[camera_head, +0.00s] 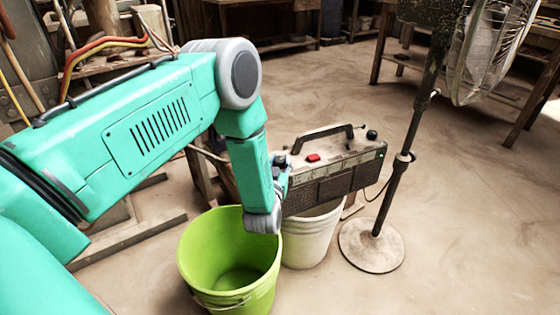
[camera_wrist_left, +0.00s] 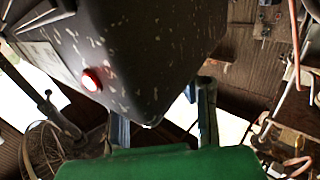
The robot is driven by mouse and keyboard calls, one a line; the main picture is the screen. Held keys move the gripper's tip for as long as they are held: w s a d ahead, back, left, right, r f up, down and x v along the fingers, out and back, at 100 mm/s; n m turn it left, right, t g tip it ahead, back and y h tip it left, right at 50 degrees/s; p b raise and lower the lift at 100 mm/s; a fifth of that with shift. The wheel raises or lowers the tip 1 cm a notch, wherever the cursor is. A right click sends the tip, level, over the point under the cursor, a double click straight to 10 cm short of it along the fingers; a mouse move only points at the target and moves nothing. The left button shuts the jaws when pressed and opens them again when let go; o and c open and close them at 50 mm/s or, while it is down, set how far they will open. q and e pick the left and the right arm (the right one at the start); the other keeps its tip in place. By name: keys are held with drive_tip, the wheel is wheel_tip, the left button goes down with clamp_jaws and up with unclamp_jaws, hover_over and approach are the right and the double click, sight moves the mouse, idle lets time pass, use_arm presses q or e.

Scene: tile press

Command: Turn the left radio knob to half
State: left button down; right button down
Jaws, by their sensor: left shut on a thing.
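The radio (camera_head: 335,172) is a dark, worn box with a carrying handle, a red button (camera_head: 313,157) and a black right knob (camera_head: 372,134) on top. In the left wrist view, the radio's speckled dark body (camera_wrist_left: 150,50) fills the upper middle, with the red button (camera_wrist_left: 91,80) lit. The left gripper's fingers (camera_wrist_left: 163,112) reach up on either side of the radio's near corner; the knob is not clear there. My right gripper is not in view.
A green bucket (camera_head: 205,245) stands below my left forearm. A white bucket (camera_head: 318,240) stands below the radio. A standing fan (camera_head: 372,245) is close to the radio's right. Workbenches line the back; the floor at the right is open.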

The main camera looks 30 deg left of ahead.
use_arm(q)
drive_tip(key=m+h+p, duration=0.1)
drive_tip(key=h, duration=0.1)
drive_tip(key=shift+a+m+t+h, duration=0.1)
drive_tip(key=shift+m+t+h, duration=0.2)
drive_tip(key=shift+m+t, duration=0.1)
drive_tip(key=m+h+p, duration=0.1)
drive_tip(key=m+h, duration=0.1)
drive_tip(key=h, duration=0.1)
drive_tip(key=shift+m+t+h, duration=0.3)
drive_tip(key=shift+h, duration=0.1)
drive_tip(key=shift+f+m+g+h+p, duration=0.1)
drive_tip(key=shift+m+g+h+p, duration=0.2)
drive_tip(key=shift+m+h, duration=1.1)
drive_tip(key=shift+m+g+h+p, duration=0.25)
drive_tip(key=shift+m+h, duration=0.45)
drive_tip(key=shift+h, duration=1.3)
drive_tip(key=c, duration=1.2)
unclamp_jaws()
drive_tip(key=v, duration=1.2)
drive_tip(key=shift+a, duration=0.1)
drive_tip(key=shift+f, duration=0.1)
